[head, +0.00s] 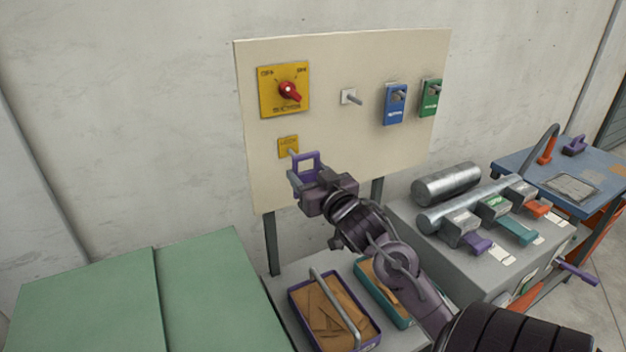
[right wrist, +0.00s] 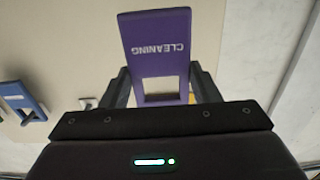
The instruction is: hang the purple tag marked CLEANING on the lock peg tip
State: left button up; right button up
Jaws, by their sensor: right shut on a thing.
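The purple tag marked CLEANING (right wrist: 156,30) is held between the two fingers of my right gripper (right wrist: 160,88) in the right wrist view, its lettering upside down and its rectangular window near the fingers. The small yellow lock plate (head: 287,144) is just left of and above the tag. Its short grey peg (head: 293,153) points toward the tag's left edge. I cannot tell whether the peg touches the tag or enters its window. My left gripper is out of view.
The cream board (head: 340,60) carries a yellow switch plate with a red knob (head: 290,92), an empty-looking peg (head: 351,97), a blue tag (head: 395,108) and a green tag (head: 430,100). Below stand a purple-rimmed bin (head: 291,306) and a grey machine with rollers (head: 450,183).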

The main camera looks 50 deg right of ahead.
jog(key=shift+w+d, duration=0.2)
jog(key=shift+w, duration=0.3)
jog(key=b+x, duration=0.2)
jog(key=x, duration=0.2)
jog(key=shift+w+f, duration=0.2)
jog(key=shift+w, duration=0.05)
jog(key=shift+w+d+f, duration=0.2)
jog(key=shift+w+f, duration=0.1)
jog(key=shift+w, duration=0.2)
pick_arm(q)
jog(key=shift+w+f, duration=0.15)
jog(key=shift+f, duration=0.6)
pick_arm(e)
jog(key=shift+w+f, duration=0.1)
jog(key=o, duration=1.1)
jog(key=shift+c, duration=0.2)
jog(key=shift+f, duration=0.1)
